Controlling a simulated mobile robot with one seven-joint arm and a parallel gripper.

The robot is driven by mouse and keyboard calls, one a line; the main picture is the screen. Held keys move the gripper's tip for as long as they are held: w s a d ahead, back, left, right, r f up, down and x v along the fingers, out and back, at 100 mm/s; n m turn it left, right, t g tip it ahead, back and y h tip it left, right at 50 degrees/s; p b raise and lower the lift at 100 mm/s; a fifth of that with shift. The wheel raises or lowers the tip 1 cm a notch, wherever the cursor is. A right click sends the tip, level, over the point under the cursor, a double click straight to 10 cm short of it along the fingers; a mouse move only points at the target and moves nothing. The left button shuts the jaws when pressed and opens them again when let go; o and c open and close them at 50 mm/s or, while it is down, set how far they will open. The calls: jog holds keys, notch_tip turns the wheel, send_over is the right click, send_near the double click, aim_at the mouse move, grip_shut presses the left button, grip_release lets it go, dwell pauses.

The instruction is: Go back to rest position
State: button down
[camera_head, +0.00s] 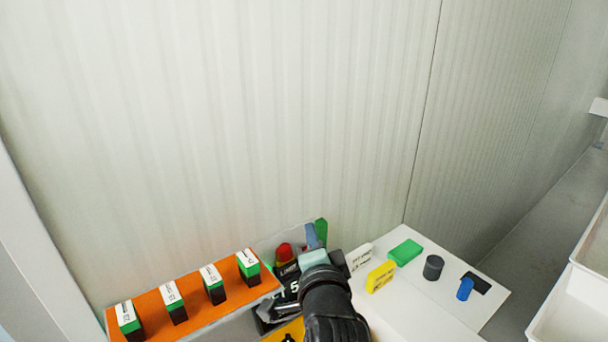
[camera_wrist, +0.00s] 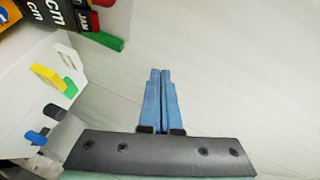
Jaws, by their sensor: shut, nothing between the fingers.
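My gripper shows in the wrist view as two blue fingers (camera_wrist: 160,98) side by side, shut with nothing between them. The wrist view has the pale wall behind the fingertips. In the head view my dark arm rises from the bottom edge, and the blue fingers (camera_head: 312,237) point up toward the wall. The gripper is in front of a cluster of dark, red and green items and apart from the white table's blocks.
An orange shelf (camera_head: 205,297) at left holds several green-black labelled blocks. A white table (camera_head: 424,297) at right carries a yellow block (camera_head: 380,277), a green block (camera_head: 405,252), a black cylinder (camera_head: 433,267) and a blue cylinder (camera_head: 465,289). A ribbed wall (camera_head: 230,120) stands behind; white bins are at far right.

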jog(key=s+r+n+t+b, duration=0.25)
jog(key=r+n+t, duration=0.2)
jog(key=r, duration=0.85)
jog(key=s+a+r+n+t+h+b, duration=0.1)
jog(key=s+r+n+t+b, duration=0.2)
jog(key=s+r, duration=1.6)
jog(key=n+t, duration=0.4)
jog(key=n, duration=0.2)
jog(key=shift+s+a+r, duration=0.2)
jog(key=shift+s+r, duration=0.05)
jog(key=shift+f, duration=0.1)
